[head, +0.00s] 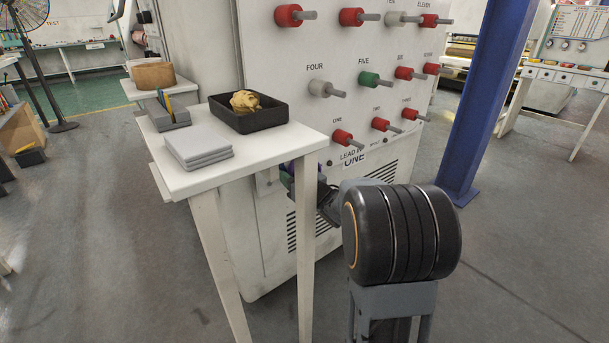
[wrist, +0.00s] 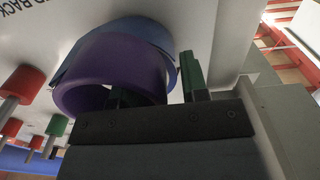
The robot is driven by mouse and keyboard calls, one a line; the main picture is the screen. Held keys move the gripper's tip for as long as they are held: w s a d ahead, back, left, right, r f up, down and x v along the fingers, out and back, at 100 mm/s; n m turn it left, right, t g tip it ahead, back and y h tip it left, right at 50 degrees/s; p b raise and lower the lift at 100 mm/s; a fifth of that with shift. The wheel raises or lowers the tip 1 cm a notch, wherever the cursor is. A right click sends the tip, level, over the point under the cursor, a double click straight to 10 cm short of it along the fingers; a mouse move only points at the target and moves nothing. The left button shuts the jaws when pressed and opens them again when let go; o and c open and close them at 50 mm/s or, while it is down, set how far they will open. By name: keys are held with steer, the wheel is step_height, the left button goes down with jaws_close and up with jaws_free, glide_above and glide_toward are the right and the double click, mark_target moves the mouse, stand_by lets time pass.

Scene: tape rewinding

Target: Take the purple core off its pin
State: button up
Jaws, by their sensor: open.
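The purple core (wrist: 85,78) is a wide ring hanging against the white machine face in the wrist view, with its open end toward me. A sliver of purple also shows behind the table in the head view. My gripper (wrist: 157,86) is open. One green-tipped finger reaches into the ring's hollow, and the other stands outside its right side. The core's wall lies between them, with a small gap at the outer finger. The pin is hidden. A blue round part (wrist: 140,27) sits behind the core.
The white table (head: 190,183) and its legs stand close beside the gripper. It carries a black tray (head: 262,122) and grey plates (head: 198,148). Pins with red, white and green cores (head: 370,79) stick out above. A blue column (head: 484,95) stands right.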

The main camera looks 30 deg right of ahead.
mark_target(293, 170)
jaws_close()
stand_by(0.3)
stand_by(0.3)
steer(key=shift+r+p, duration=0.35)
steer(key=shift+r, duration=0.05)
step_height(293, 170, up, 3)
steer(key=shift+s+r+p, duration=0.15)
steer(key=shift+p, duration=0.9)
steer(key=s+d, duration=0.1)
steer(key=s, duration=0.7)
steer(key=s+d, duration=0.2)
steer(key=s, duration=0.7)
steer(key=shift+s+d+f+p, duration=0.2)
steer(key=shift+d+f+p, duration=0.05)
steer(key=shift+f+p, duration=0.1)
